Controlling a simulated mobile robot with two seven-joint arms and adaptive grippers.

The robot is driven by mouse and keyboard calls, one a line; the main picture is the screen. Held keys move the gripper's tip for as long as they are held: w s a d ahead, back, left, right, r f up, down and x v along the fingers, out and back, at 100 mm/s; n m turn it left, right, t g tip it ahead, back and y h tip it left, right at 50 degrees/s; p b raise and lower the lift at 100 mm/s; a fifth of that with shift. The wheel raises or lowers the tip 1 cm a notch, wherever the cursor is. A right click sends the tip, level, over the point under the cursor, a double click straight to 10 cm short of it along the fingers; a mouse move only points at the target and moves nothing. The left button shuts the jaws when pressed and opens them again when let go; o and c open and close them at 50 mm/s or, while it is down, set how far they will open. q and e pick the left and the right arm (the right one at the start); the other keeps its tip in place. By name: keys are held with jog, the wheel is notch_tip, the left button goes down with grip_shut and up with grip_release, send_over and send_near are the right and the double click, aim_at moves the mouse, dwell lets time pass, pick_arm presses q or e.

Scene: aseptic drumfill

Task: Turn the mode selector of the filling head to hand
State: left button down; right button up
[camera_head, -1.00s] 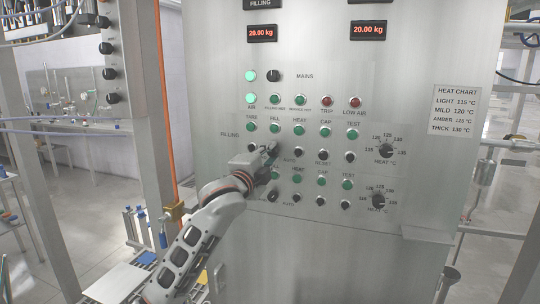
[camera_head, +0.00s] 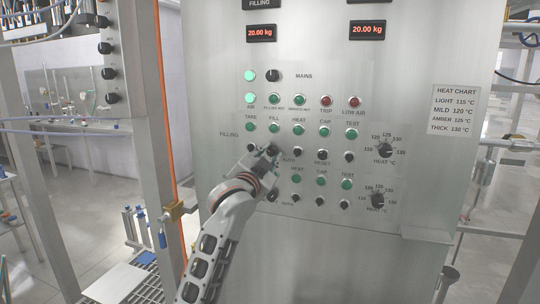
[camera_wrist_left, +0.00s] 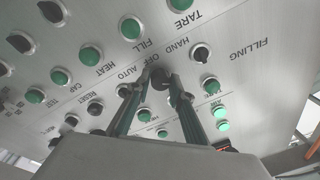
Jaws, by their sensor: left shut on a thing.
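The control panel (camera_head: 225,100) of the filling head stands in front of me. My left gripper (camera_head: 272,150) reaches its FILLING row from below left and covers the second knob from the left there. In the left wrist view, the two fingers of the gripper (camera_wrist_left: 157,84) are closed around a black mode selector knob (camera_wrist_left: 160,77). The labels HAND, OFF and AUTO (camera_wrist_left: 128,72) stand around it, appearing upside down. The fingers hide much of the knob, so I cannot tell which label it points to. My right gripper is not in view.
Green buttons (camera_head: 299,130) sit just above the gripper. Other black knobs (camera_head: 322,154) and a heat dial (camera_head: 385,150) lie to its right. A second row of buttons and knobs (camera_head: 320,201) is just below. A steel post with an orange hose (camera_head: 176,180) stands at the left.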

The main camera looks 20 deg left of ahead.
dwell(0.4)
pick_arm(q)
jog(key=c, duration=1.8)
grip_release()
jog(key=s, duration=0.4)
jog(key=s+f, duration=0.1)
jog(key=s, duration=0.7)
jog(key=shift+a+f, duration=0.1)
jog(key=shift+f, duration=0.1)
